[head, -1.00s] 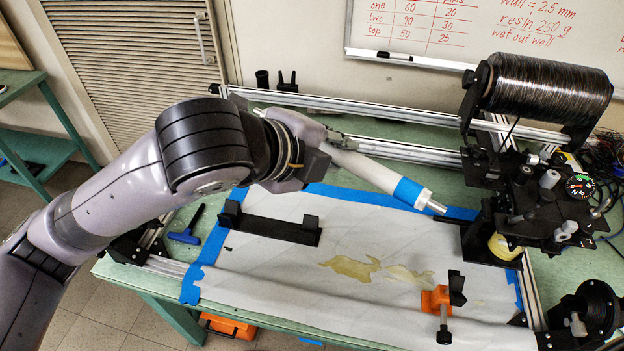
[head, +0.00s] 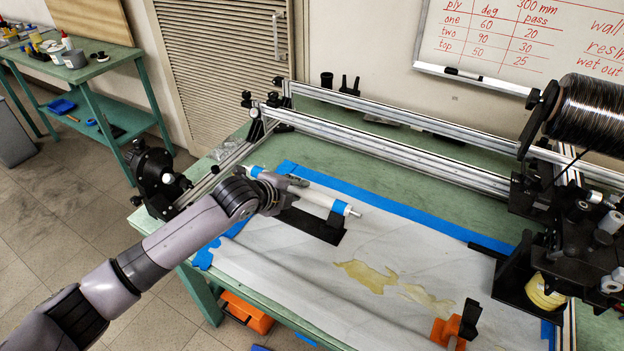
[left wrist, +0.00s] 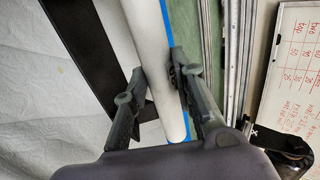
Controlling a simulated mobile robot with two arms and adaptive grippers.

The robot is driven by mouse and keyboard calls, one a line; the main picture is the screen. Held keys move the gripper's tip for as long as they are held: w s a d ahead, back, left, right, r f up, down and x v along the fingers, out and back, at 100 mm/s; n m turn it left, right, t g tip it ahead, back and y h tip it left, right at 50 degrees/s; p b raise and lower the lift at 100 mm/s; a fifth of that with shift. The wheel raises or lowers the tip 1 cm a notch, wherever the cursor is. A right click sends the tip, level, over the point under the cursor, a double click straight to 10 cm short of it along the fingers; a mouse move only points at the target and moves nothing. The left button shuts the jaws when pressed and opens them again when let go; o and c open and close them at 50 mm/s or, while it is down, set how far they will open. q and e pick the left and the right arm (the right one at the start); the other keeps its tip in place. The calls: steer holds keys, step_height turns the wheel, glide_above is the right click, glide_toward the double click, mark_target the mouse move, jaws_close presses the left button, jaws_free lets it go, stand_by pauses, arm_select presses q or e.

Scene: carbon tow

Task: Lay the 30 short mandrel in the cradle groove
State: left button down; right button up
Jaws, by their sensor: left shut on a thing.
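The mandrel (head: 316,197) is a white tube with a blue band and a thin metal tip at its right end. My left gripper (head: 292,185) is shut on it near its left part. In the left wrist view the mandrel (left wrist: 150,45) runs between the two fingers (left wrist: 158,88). The black cradle (head: 318,226) lies on the white sheet just below and in front of the mandrel in the head view. It shows as a dark bar (left wrist: 82,45) left of the mandrel in the left wrist view. The mandrel looks raised above it; its groove cannot be made out. My right gripper is out of view.
The white sheet (head: 285,270) has blue tape edges and yellowish stains. An orange and black part (head: 446,331) stands at its front right. The fibre spool (head: 590,112) and winding head are at right; metal rails (head: 400,150) run behind. Green tabletop (head: 375,180) is bare behind the sheet.

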mark_target(293, 220)
arm_select(q)
steer(key=shift+w+a+f, duration=0.15)
steer(key=shift+a+f, duration=0.25)
steer(key=shift+f, duration=0.1)
steer(key=shift+f+b, duration=0.5)
steer(key=shift+f, duration=1.25)
steer(key=shift+f+b, duration=0.35)
steer(key=shift+f, duration=0.3)
steer(key=c, duration=1.2)
jaws_free()
steer(key=shift+c, duration=0.2)
